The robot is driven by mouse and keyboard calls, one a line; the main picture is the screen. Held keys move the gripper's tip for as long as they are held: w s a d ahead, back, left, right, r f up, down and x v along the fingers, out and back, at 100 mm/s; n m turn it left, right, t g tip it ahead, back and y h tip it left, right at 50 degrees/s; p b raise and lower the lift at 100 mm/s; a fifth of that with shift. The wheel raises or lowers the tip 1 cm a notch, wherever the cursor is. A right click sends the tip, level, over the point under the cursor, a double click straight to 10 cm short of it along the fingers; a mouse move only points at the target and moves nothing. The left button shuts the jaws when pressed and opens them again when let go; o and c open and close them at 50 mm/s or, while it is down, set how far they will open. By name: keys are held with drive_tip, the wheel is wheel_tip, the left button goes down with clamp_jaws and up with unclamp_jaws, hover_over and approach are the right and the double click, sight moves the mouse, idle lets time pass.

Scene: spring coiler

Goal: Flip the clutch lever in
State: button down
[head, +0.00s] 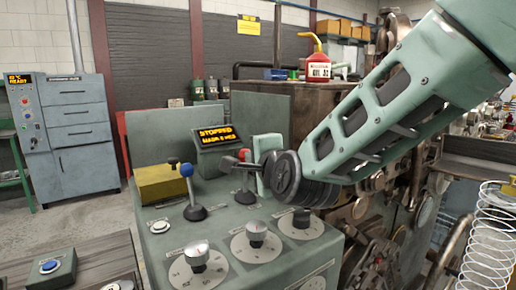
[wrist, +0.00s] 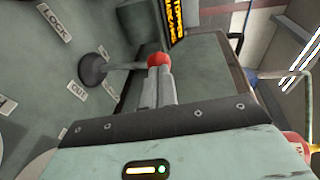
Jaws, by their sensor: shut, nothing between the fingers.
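A lever with a red knob (head: 243,154) stands on the green control panel; in the wrist view its red knob (wrist: 159,59) is right at my fingertips, and its shaft runs left to a dark round base. Small labels lie around that base; one seems to read LOCK. A second lever with a blue knob (head: 187,170) stands to its left and leans slightly. I cannot read which lever is labelled clutch. My gripper (head: 232,161) is shut with nothing between its fingers; the fingers (wrist: 158,78) are together beside the red knob. Whether they touch it is unclear.
Dials (head: 256,230) sit at the front of the panel. A display (head: 217,135) behind the levers reads STOPPED. A yellow box (head: 160,183) is at the panel's left. Machinery with a wire coil (head: 490,235) lies to the right, and a red can (head: 317,66) stands behind.

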sight(243, 150)
drive_tip(key=shift+w+a+r+g+h+p, duration=0.4)
drive_tip(key=shift+w+g+p, duration=0.25)
drive_tip(key=shift+p, duration=1.35)
drive_tip(key=shift+w+a+r+g+h+p, duration=0.3)
drive_tip(key=shift+w+a+r+g+p, duration=0.3)
drive_tip(key=shift+p, duration=1.4)
drive_tip(key=shift+w+f+g+p, duration=0.25)
drive_tip(key=shift+p, duration=0.3)
drive_tip(key=shift+w+a+f, duration=0.25)
drive_tip(key=shift+w, duration=0.05)
drive_tip(key=shift+w+a, duration=0.15)
drive_tip(key=shift+w, duration=0.1)
drive_tip(key=shift+w+a+r, duration=0.1)
drive_tip(key=shift+w, duration=0.05)
